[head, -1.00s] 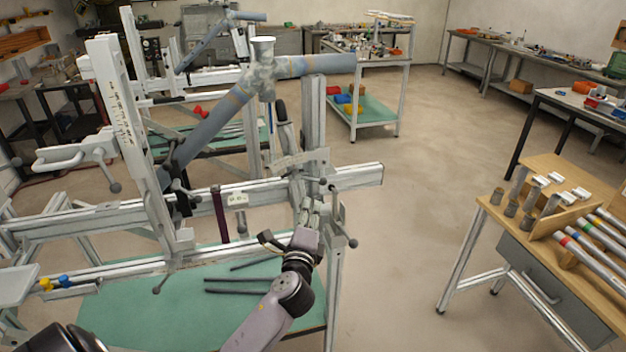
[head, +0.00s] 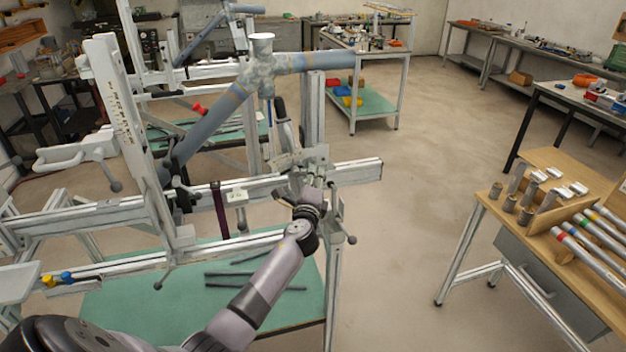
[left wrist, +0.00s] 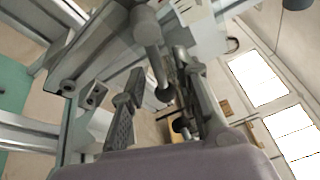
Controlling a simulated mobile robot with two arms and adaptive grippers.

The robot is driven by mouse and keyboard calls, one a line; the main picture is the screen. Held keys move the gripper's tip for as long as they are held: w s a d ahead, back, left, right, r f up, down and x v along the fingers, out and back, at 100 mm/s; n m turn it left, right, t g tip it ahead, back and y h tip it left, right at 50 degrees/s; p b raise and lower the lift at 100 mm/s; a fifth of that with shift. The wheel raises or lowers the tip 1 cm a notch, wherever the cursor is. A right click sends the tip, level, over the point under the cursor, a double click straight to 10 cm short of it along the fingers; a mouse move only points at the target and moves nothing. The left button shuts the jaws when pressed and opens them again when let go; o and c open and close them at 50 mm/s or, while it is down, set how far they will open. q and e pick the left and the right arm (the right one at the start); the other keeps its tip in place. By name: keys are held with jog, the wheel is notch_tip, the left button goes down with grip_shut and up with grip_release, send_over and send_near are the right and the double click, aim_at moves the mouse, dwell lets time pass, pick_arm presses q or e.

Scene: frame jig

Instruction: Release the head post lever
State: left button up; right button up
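The grey frame (head: 205,115) with its pale head tube (head: 262,62) is held in the jig. The upright head post (head: 314,112) stands on the right part of the horizontal rail, with a clamp block (head: 308,160) at its foot. My left gripper (head: 311,182) is at this block, and its fingers hide part of it. In the left wrist view the left gripper (left wrist: 163,108) is open. A grey lever (left wrist: 150,45) with a dark ball knob (left wrist: 164,95) reaches down between its fingers; I cannot tell whether they touch it. My right gripper is out of view.
The horizontal rail (head: 358,174) runs past the post. Another handle with a ball knob (head: 351,240) hangs below the rail at right. Dark bars lie on the green lower shelf (head: 150,310). A wooden bench (head: 545,165) with tubes stands right; the floor between is clear.

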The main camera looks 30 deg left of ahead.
pick_arm(q)
jog(key=shift+c, duration=0.5)
grip_shut()
